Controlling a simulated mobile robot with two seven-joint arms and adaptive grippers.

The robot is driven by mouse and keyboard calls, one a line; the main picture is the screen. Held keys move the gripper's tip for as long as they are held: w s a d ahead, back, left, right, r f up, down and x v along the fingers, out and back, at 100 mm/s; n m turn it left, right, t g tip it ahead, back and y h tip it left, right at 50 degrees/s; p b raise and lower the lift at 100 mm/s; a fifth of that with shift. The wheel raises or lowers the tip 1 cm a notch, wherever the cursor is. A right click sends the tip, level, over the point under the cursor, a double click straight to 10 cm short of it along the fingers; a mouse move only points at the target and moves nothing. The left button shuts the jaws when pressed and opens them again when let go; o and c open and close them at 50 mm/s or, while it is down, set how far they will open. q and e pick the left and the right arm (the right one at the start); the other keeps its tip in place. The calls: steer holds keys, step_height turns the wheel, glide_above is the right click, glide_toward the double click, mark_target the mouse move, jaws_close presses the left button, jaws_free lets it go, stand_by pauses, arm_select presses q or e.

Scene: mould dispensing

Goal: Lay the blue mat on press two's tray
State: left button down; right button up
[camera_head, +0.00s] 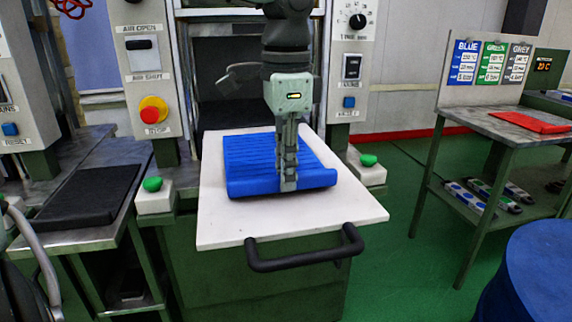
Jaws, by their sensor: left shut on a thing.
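The blue mat (250,165) is ribbed and lies over the middle of the white pull-out tray (225,225) of the press in front of me. My left gripper (288,182) points down and is shut on the mat near its front edge, right of its middle. The mat's front edge looks thick or rolled. Whether the mat rests fully on the tray or is partly lifted, I cannot tell. White tray surface shows in front of the mat and to both sides. My right gripper is not in view.
A black bar handle (305,255) sticks out from the tray's front. Green buttons (152,184) (368,160) flank the tray. A black slab (85,198) lies on the bench at left. A table with a red mat (530,121) and a blue drum (530,275) stand at right.

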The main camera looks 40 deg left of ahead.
arm_select(q)
steer(key=shift+f+b, duration=0.3)
steer(key=shift+b, duration=0.15)
stand_by(0.5)
steer(key=c, duration=1.4)
jaws_free()
steer(key=shift+c, duration=0.2)
step_height(320, 180, up, 12)
